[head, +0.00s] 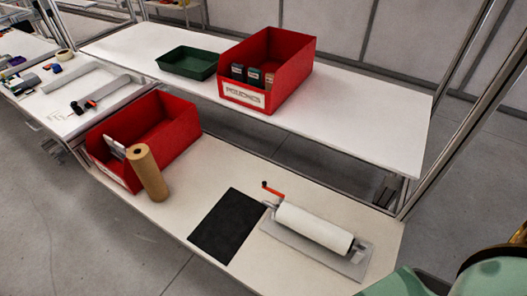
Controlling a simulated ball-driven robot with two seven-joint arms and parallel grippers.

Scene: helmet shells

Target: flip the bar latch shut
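A grey plate device (345,262) lies on the near bench toward the right, with a white cylindrical roll (314,227) lying across it. A short red lever (272,190) sticks up at the roll's left end and slants up to the left. Neither of my grippers shows in the head view. Nothing is touching the device.
A black mat (228,226) lies left of the device. A brown roll (147,172) stands beside a red bin (168,128) at the bench's left. A raised white shelf (340,100) behind holds a red bin (289,75) and a green tray (188,62).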

